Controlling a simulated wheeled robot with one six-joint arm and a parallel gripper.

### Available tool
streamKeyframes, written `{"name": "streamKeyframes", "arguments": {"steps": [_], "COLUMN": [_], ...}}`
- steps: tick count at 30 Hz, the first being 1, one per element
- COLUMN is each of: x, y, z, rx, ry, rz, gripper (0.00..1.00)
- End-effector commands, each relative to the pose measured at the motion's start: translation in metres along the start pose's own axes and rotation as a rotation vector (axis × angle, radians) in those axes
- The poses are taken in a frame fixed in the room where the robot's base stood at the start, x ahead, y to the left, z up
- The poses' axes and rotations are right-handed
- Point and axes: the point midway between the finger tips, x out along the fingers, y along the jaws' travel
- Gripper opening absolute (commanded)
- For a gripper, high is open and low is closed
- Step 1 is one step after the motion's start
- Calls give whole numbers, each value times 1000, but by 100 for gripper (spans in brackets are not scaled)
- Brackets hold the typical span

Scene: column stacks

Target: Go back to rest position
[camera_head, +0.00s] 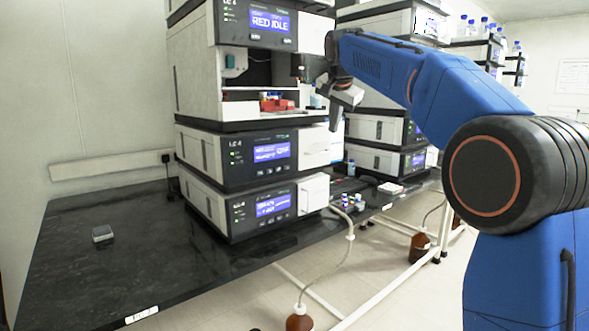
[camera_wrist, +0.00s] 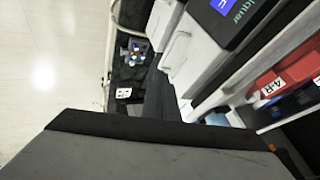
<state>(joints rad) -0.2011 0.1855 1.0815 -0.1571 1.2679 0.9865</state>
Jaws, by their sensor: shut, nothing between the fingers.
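My blue arm reaches in from the right in the head view. My gripper (camera_head: 336,122) hangs at its end, in front of the right side of the left instrument stack (camera_head: 190,85). It points downward and is shut and empty. It is beside the open bay of that stack, apart from the red tray (camera_head: 278,104) inside. In the wrist view the red tray (camera_wrist: 290,76) shows at the right, with a label on its front. A large dark grey part of my own fills the bottom of that view.
A second instrument stack (camera_head: 375,160) stands behind my arm. The black bench (camera_head: 130,262) has a small grey device (camera_head: 102,234) at left and small vials (camera_head: 347,201) near its front edge. Brown bottles (camera_head: 419,246) stand below. Free floor lies in front of the bench.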

Motion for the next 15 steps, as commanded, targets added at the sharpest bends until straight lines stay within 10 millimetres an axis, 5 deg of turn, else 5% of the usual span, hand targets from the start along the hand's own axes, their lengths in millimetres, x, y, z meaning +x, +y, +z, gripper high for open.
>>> {"name": "streamKeyframes", "arguments": {"steps": [15], "x": [-41], "y": [168], "z": [84], "rx": [-273], "ry": [-64], "rz": [39], "gripper": [0]}}
